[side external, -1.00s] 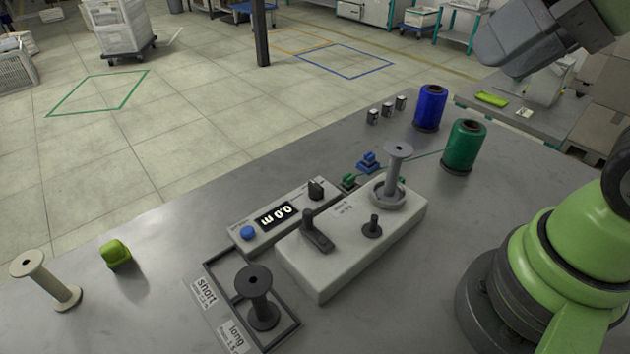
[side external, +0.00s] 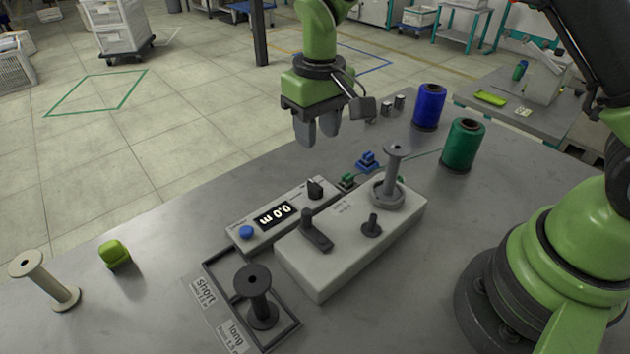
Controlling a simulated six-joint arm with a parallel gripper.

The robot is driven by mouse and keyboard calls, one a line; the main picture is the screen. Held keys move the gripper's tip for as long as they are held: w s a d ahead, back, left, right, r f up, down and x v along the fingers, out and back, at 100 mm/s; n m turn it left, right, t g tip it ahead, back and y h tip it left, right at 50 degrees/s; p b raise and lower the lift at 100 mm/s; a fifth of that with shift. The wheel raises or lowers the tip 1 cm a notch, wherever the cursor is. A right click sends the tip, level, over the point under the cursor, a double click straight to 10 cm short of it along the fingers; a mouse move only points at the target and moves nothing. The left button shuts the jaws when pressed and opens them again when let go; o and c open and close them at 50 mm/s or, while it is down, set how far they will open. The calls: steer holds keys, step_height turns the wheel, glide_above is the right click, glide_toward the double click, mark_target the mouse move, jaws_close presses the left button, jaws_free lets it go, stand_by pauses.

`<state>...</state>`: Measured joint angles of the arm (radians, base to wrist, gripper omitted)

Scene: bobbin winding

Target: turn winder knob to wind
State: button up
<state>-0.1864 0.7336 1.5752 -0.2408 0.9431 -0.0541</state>
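The winder (side external: 350,245) is a pale box with a grey bobbin (side external: 391,170) upright on its spindle, a dark lever (side external: 316,230) and a small dark peg (side external: 372,226). Beside it is a panel (side external: 262,231) with a display reading 0.0 m, a blue button (side external: 246,232) and a black knob (side external: 315,187). My gripper (side external: 318,140) hangs fingers-down above and behind the panel's knob end, apart from it. Its two fingers look slightly apart with nothing between them.
Blue (side external: 430,107) and green (side external: 463,145) thread spools stand at the back right. Blue (side external: 367,161) and green (side external: 347,181) clips sit behind the winder. A black bobbin (side external: 260,298) stands in a frame in front, a cream bobbin (side external: 46,280) and lime block (side external: 115,254) at left.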

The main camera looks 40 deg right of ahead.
mark_target(315, 184)
step_height(315, 184, down, 2)
steer(key=shift+w+a, duration=0.1)
steer(key=shift+w, duration=0.05)
step_height(315, 184, down, 10)
steer(key=shift+r, duration=0.25)
jaws_close()
